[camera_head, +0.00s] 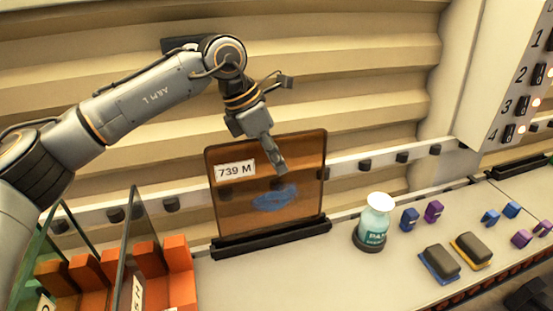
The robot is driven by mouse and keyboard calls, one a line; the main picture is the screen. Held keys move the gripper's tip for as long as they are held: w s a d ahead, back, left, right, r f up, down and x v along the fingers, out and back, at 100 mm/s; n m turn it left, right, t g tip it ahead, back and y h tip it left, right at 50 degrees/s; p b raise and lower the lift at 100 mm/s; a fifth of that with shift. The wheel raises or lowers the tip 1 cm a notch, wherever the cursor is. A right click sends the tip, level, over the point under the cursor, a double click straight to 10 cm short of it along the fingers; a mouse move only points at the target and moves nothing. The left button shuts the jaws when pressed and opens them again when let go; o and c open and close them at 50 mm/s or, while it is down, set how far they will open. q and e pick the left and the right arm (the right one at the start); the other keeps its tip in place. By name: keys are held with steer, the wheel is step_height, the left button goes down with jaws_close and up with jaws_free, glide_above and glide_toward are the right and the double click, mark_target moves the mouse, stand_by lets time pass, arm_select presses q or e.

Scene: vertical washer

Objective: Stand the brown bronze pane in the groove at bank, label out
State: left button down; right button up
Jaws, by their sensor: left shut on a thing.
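The brown bronze pane (230,200) stands upright in a black grooved holder (272,240) on the pale counter. Its white label (235,170), reading 739 M, faces me at the upper left of the pane. A blue smear (275,198) shows on the pane's middle. My left gripper (279,165) comes down from above and is shut on the pane's top edge, with one finger in front of the face. How deep the lower edge sits in the groove is hard to see. My right gripper is not in view.
Left of the pane, glass panes (130,245) stand among orange blocks (178,262). To the right are a bottle (374,222), dark-backed pads (440,262) and several small blue and purple blocks. A rail with dark knobs runs behind. A numbered panel (520,90) is upper right.

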arm_select(q)
steer(key=shift+f, duration=0.1)
stand_by(0.4)
steer(key=shift+s+d+f+b, duration=0.1)
steer(key=shift+f+b, duration=0.95)
steer(key=shift+b, duration=0.15)
stand_by(0.8)
